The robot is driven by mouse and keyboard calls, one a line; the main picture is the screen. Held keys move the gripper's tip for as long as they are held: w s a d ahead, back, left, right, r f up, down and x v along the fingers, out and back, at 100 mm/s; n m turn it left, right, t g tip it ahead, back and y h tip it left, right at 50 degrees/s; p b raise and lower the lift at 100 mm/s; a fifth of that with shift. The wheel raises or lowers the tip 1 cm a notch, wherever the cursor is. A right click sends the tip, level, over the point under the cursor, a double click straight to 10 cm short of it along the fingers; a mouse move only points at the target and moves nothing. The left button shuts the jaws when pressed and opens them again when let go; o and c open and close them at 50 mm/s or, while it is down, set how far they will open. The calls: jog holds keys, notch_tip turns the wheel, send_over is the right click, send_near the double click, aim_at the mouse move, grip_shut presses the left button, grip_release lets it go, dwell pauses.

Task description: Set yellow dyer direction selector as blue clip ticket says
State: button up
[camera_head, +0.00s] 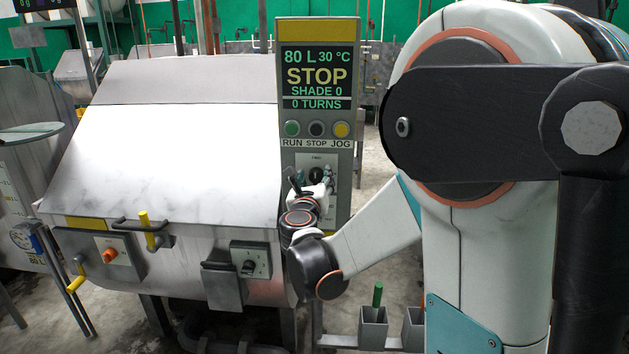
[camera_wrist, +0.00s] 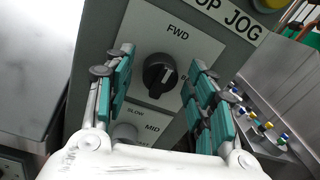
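The yellow dyer's panel (camera_head: 317,28) has a yellow top band, and its display reads STOP, SHADE 0, 0 TURNS. Its direction selector (camera_head: 316,174) is a black knob under the RUN, STOP and JOG buttons. In the wrist view the selector (camera_wrist: 160,76) sits on a white plate, with FWD printed above it. Its white mark is on its upper right side; the exact setting is unclear. My gripper (camera_head: 308,182) is in front of the panel. In the wrist view my gripper (camera_wrist: 163,88) is open, its teal fingers either side of the knob with gaps. I cannot make out a blue clip ticket.
A second, smaller knob (camera_wrist: 125,132) marked SLOW and MID lies just below, between my fingers. The big metal drum (camera_head: 175,130) stands left of the panel, with a yellow lever (camera_head: 146,228) on its front. A green-handled thing (camera_head: 377,294) stands in a metal holder low down.

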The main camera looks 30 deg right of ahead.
jog(key=c, duration=0.9)
jog(key=shift+o, duration=0.3)
jog(key=shift+m, duration=0.3)
jog(key=m, duration=0.3)
jog(key=shift+p, duration=0.3)
jog(key=m, duration=0.4)
jog(key=shift+m, duration=0.4)
jog(key=m, duration=0.4)
jog(key=shift+d+y+p, duration=0.1)
jog(key=shift+y+p, duration=0.3)
jog(key=m, duration=0.4)
jog(key=shift+s+m, duration=0.1)
jog(key=shift+m, duration=0.3)
